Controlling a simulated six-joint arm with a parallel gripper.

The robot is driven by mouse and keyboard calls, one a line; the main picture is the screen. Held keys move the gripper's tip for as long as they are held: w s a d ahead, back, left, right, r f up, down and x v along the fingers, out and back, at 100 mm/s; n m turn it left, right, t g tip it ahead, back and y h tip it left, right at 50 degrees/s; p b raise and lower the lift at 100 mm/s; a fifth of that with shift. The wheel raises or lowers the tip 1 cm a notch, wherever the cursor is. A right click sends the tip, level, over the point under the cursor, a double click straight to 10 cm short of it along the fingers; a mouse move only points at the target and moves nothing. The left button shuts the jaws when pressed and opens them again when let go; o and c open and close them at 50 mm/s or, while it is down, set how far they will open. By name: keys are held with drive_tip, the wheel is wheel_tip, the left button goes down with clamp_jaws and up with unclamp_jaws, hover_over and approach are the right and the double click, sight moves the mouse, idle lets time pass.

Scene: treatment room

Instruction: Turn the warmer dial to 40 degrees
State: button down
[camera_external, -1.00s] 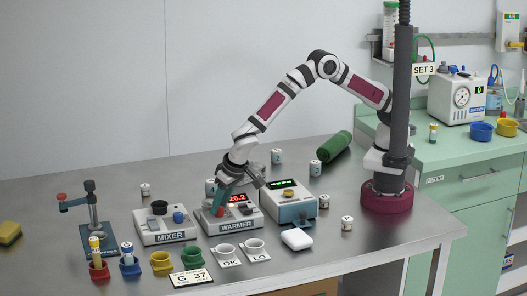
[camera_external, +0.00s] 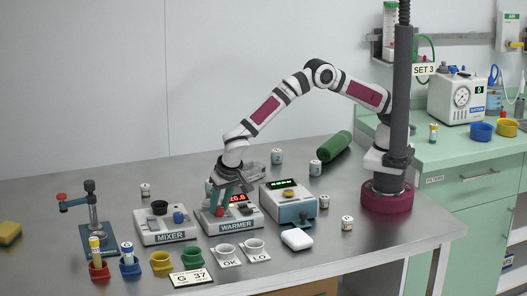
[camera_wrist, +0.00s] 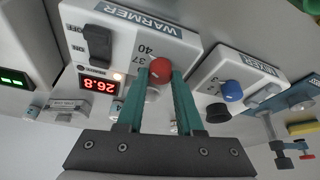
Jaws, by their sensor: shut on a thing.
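The warmer (camera_external: 233,228) is a pale box with a dark WARMER label on its front edge; it shows upside down in the wrist view (camera_wrist: 122,45). Its lit red display (camera_wrist: 98,85) seems to read 26.8. A red round dial (camera_wrist: 160,67) sits near the printed marks 37 and 40. The teal fingers of my gripper (camera_wrist: 159,95) are shut on the dial, one on each side. Its pointer cannot be made out.
The mixer (camera_external: 166,228) stands close on the left. A blue-white device (camera_external: 290,203) with a green display stands close on the right. Bare table lies front right.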

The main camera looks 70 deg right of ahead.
drive_tip(key=shift+s+f, duration=0.1)
drive_tip(key=c, duration=0.6)
unclamp_jaws()
drive_tip(key=shift+o, duration=0.2)
drive_tip(key=v, duration=1.6)
